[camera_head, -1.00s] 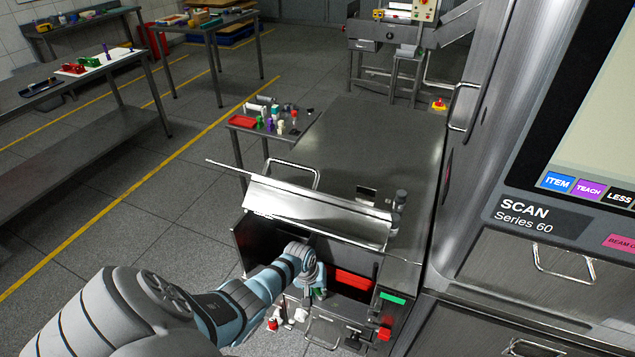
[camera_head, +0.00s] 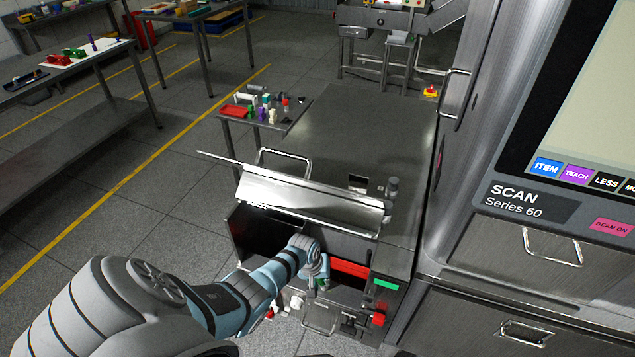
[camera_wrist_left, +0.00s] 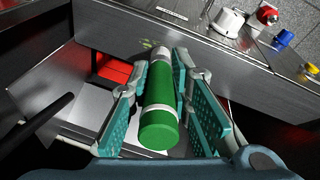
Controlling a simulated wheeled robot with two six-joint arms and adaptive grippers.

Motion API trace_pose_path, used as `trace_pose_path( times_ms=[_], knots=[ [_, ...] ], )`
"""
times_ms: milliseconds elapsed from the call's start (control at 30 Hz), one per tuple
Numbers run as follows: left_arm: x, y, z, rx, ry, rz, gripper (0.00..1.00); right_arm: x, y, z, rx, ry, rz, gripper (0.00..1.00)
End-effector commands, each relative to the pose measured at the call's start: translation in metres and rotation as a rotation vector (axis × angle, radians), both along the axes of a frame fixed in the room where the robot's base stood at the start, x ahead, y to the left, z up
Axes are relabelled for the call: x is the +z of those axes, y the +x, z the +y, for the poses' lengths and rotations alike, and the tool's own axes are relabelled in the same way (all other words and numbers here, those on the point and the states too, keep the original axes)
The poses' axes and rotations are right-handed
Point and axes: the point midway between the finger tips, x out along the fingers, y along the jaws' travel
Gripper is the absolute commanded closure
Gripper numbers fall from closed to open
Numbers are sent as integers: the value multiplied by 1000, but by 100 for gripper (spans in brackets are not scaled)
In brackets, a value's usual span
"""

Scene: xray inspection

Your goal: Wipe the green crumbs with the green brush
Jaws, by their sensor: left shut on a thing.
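My left gripper (camera_wrist_left: 165,115) is shut on the green brush (camera_wrist_left: 158,108), a green cylinder with a white band and a pale far end. In the head view, my left gripper (camera_head: 319,279) reaches into the open front of the steel machine, below its raised cover. The brush is mostly hidden there by the wrist. In the left wrist view, small green crumbs (camera_wrist_left: 147,44) lie on the metal just beyond the brush's far end. Whether the brush touches them I cannot tell. My right gripper is not in view.
The raised steel cover (camera_head: 310,204) hangs over the opening. A red panel (camera_head: 350,268) lies inside, right of the gripper. A red knob (camera_head: 378,319) sits on the front right. A small side table (camera_head: 277,124) with a red tray and small objects stands behind.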

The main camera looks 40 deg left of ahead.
Motion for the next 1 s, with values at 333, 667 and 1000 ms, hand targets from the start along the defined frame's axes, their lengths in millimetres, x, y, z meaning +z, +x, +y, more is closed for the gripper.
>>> trace_pose_path(
  times_ms=[333,667,1000],
  knots=[
    [0,2,-7,0,-1,-1,100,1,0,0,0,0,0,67],
    [0,7,-21,-1,-2,0,100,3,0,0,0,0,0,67],
    [0,7,-22,0,-1,-1,100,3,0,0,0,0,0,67]
  ],
)
